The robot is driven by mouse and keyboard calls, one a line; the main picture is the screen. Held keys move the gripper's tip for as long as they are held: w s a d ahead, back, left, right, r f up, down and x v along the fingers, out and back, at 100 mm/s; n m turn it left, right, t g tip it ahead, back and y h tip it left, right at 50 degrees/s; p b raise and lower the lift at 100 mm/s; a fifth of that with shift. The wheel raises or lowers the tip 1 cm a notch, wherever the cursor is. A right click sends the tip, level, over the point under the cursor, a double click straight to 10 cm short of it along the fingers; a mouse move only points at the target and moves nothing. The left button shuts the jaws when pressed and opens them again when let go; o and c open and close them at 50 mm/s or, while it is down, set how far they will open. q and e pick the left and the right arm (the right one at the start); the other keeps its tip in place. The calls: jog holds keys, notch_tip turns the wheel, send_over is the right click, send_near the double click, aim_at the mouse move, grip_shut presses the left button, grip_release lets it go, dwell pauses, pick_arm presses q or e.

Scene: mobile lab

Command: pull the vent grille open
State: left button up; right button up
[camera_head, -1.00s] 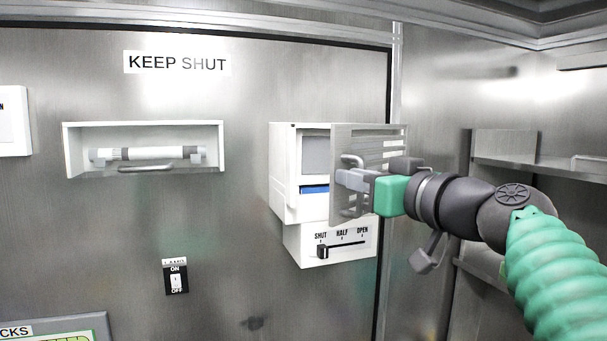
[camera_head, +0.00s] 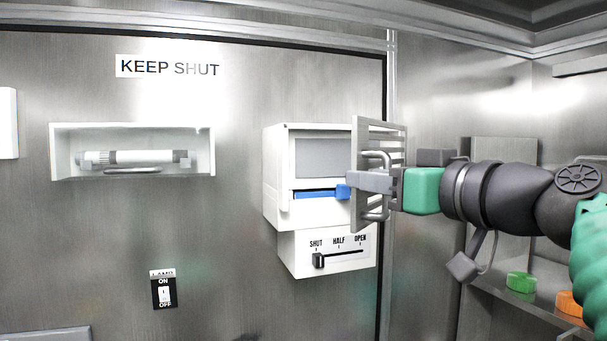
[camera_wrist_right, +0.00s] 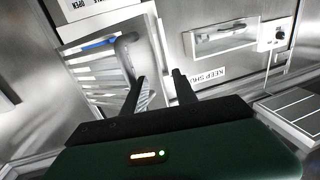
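The vent grille (camera_head: 394,140) is a grey slatted panel standing swung out from the right side of a white wall box (camera_head: 285,205). It also shows in the wrist view (camera_wrist_right: 95,72). Its curved bar handle (camera_head: 378,158) is on the panel's outer face and also shows in the wrist view (camera_wrist_right: 128,52). My right gripper (camera_head: 370,182) is at the handle. In the wrist view its two fingers (camera_wrist_right: 158,90) are apart, with wall visible between them; the left finger overlaps the handle, and contact is hard to tell. My left gripper is out of view.
The box's uncovered front shows a grey panel and a blue strip (camera_head: 318,194). Below is a SHUT/HALF/OPEN slider (camera_head: 319,261), at SHUT. Left are a recessed handle (camera_head: 130,158) under KEEP SHUT and a switch (camera_head: 164,293). Shelves (camera_head: 540,300) stand right.

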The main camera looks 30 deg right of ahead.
jog(key=s+a+b, duration=0.1)
jog(key=s+b, duration=0.5)
jog(key=s, duration=1)
jog(key=shift+s, duration=0.4)
jog(key=shift+f, duration=0.1)
